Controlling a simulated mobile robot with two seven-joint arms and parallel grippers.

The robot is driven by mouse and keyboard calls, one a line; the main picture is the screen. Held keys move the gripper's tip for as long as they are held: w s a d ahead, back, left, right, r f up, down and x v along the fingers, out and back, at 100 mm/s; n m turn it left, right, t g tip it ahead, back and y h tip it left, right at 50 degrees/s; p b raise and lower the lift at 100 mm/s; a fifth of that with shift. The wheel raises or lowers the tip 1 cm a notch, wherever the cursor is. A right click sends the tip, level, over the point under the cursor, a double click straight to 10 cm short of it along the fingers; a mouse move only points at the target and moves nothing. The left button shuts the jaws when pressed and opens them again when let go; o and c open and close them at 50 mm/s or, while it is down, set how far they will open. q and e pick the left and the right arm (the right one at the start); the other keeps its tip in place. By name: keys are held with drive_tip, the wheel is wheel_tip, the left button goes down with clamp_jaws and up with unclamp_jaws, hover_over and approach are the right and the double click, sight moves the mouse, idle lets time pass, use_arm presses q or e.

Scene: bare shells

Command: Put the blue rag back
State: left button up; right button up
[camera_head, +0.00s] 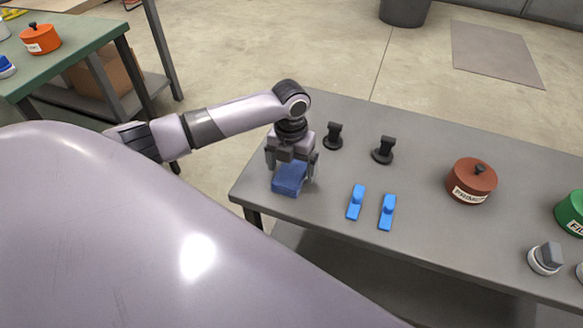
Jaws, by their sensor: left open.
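The blue rag (289,181) is a folded, block-like blue piece at the left end of the grey table (330,238). My left gripper (291,170) points down over it, with its fingers at either side of the rag's upper part. The jaws are open. The gripper body hides the rag's back edge, and I cannot tell whether the fingers touch it. My right gripper is not in view.
Two black stands (383,151) and two blue clamp-like pieces (387,212) lie right of the rag. A brown-red lidded pot (471,182), a green pot (572,212) and a grey-topped knob (545,258) stand farther right. A green table (75,42) is at upper left.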

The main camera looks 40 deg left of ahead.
sight(291, 171)
use_arm(q)
wheel_tip(291, 171, up, 11)
drive_tip(key=p, duration=0.1)
drive_tip(key=shift+a, duration=0.1)
idle(0.5)
